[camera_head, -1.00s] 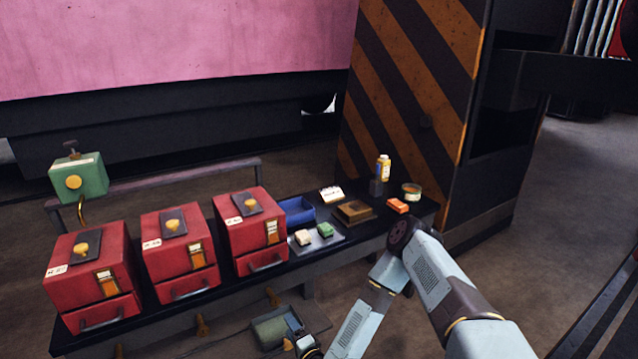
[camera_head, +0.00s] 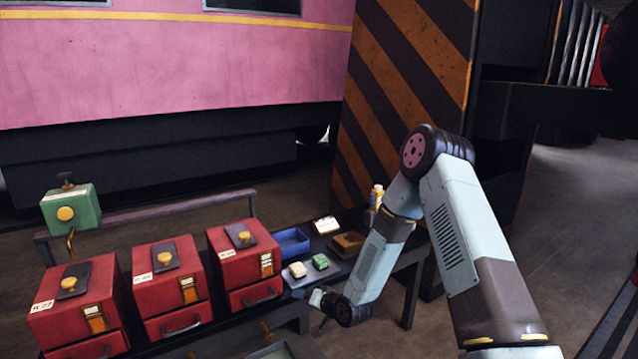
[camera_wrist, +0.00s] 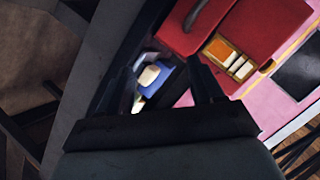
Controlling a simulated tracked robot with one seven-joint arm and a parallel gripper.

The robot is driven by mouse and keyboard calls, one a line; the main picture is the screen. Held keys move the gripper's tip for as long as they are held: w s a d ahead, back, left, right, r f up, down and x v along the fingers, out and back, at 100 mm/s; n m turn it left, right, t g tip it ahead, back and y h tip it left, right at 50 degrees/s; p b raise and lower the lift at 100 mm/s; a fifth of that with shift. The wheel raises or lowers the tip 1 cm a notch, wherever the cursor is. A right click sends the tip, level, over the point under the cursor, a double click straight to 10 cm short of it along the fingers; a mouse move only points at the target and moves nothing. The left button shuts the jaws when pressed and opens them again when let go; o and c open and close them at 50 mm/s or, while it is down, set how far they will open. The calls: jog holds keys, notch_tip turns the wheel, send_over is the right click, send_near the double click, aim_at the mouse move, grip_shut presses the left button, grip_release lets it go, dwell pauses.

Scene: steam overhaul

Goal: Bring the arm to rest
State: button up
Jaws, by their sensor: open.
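My arm is bent, with its elbow high in front of the striped pillar and its forearm running down to the bench's front edge. My gripper (camera_head: 314,298) is beside that edge, near the small tray and right of the nearest red box (camera_head: 243,254). In the wrist view my gripper (camera_wrist: 166,84) shows two dark fingers spread apart, with nothing held between them. Beyond the fingers are a cream block (camera_wrist: 149,76), blue behind it, and a red box front with a handle and a latch.
Several red boxes line the dark bench (camera_head: 225,338), with a green box (camera_head: 70,210) behind. A cream block (camera_head: 297,270), a green block (camera_head: 320,261) and a blue bin (camera_head: 291,243) are near my gripper. The striped pillar (camera_head: 385,110) stands behind my arm.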

jog(key=s+d+r+n+g+h, duration=0.1)
jog(key=s+d+r+h, duration=0.1)
jog(key=d+r, duration=0.6)
jog(key=s+d+r+n+h, duration=0.1)
jog(key=s+d+r+h, duration=0.2)
jog(key=r, duration=0.9)
jog(key=s+d+r+g+h, duration=0.1)
jog(key=s+d+r+h, duration=0.1)
jog(key=d+r, duration=0.6)
jog(key=s+d+r, duration=0.2)
jog(key=s+r, duration=0.3)
jog(key=s, duration=0.4)
jog(key=s+d+r+g+h, duration=0.1)
jog(key=s+d+r, duration=0.2)
jog(key=s, duration=0.7)
jog(key=s+d+r+g, duration=0.1)
jog(key=s+d+r, duration=0.2)
jog(key=s+r, duration=0.4)
jog(key=s, duration=0.3)
jog(key=shift+d+r+m+h, duration=0.15)
jog(key=shift+m+h, duration=0.25)
